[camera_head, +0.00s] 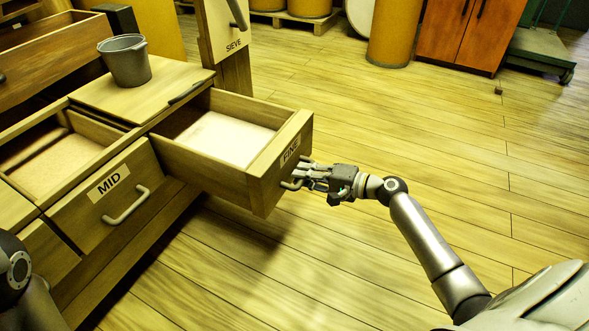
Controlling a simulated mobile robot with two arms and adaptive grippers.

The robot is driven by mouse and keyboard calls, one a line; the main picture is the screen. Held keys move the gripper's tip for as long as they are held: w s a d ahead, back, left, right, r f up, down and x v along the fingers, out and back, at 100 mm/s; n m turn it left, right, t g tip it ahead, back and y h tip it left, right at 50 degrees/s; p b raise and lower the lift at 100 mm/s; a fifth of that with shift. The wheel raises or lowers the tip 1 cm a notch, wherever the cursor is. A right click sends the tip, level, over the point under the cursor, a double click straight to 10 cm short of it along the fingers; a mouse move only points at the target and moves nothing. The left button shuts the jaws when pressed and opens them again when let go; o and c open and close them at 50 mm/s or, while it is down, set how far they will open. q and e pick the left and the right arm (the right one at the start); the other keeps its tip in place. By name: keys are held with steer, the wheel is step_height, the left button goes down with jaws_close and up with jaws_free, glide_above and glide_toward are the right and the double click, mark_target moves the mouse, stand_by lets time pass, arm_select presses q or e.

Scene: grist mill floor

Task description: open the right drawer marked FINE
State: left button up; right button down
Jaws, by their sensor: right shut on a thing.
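The right drawer marked FINE (259,178) stands pulled out from the wooden cabinet, and its inside with a pale, flour-like floor shows. Its front faces right, with the FINE label near the top edge. My right gripper (298,179) is at the front of this drawer, shut on its handle (288,186). The handle is partly hidden by the fingers. My left arm shows only in part at the lower left edge, and its gripper is out of view.
The MID drawer (85,213) with a pale bar handle is left of the FINE drawer. A grey bucket (126,66) stands on the cabinet top. A post marked SIEVE (225,35) rises behind. Orange barrels (393,30) and a cupboard (468,30) are at the back.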

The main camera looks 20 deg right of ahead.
steer(key=shift+s+d, duration=0.15)
steer(key=c, duration=1.5)
jaws_free()
steer(key=shift+o, duration=0.2)
steer(key=v, duration=1.2)
steer(key=shift+f, duration=0.1)
